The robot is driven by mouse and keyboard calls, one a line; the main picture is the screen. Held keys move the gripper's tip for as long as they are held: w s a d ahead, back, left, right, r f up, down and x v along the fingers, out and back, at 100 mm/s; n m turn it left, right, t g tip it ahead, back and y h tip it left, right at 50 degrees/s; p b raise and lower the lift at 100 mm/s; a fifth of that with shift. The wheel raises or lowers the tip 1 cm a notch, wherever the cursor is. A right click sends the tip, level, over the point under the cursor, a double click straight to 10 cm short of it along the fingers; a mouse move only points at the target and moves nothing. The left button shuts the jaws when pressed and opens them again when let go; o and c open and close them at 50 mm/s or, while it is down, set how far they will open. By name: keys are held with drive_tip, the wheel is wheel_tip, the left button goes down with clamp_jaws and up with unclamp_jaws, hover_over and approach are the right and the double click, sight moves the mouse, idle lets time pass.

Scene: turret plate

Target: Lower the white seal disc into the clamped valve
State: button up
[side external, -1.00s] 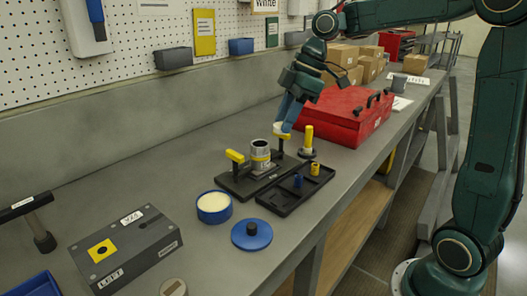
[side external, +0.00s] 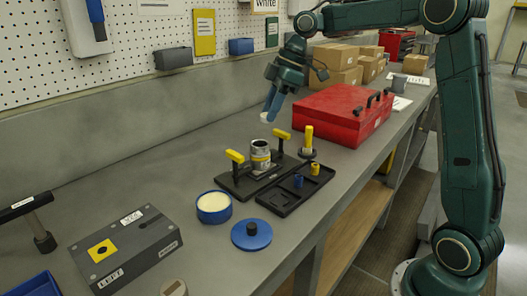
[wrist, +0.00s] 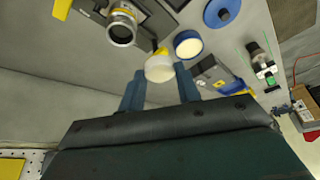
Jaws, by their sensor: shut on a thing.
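My gripper (side external: 270,112) is shut on the white seal disc (side external: 264,117) and holds it in the air above and behind the valve. In the wrist view the disc (wrist: 159,70) sits between the two blue fingertips (wrist: 160,80). The valve (side external: 261,156) is a grey metal cylinder with a yellow band, standing upright in a dark clamp base (side external: 234,182) between two yellow handles. Its open round mouth (wrist: 121,31) shows in the wrist view, apart from the disc.
A dark tray (side external: 275,204) with small blue and yellow parts lies beside the clamp. A blue tub (side external: 214,216) of cream-coloured content and a blue lid (side external: 262,241) stand in front. A red toolbox (side external: 343,112) is behind right. Bench toward the wall is clear.

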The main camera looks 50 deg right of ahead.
drive_tip(key=w+d+f, duration=0.1)
drive_tip(key=w+d, duration=0.2)
drive_tip(key=w, duration=0.2)
drive_tip(key=shift+w+d+f, duration=0.2)
drive_tip(key=shift+w+f, duration=0.1)
drive_tip(key=shift+f, duration=0.05)
drive_tip(key=shift+f, duration=0.2)
drive_tip(key=shift+f, duration=2.3)
drive_tip(key=shift+f, duration=1.5)
idle(1.1)
idle(0.3)
drive_tip(key=o, duration=1)
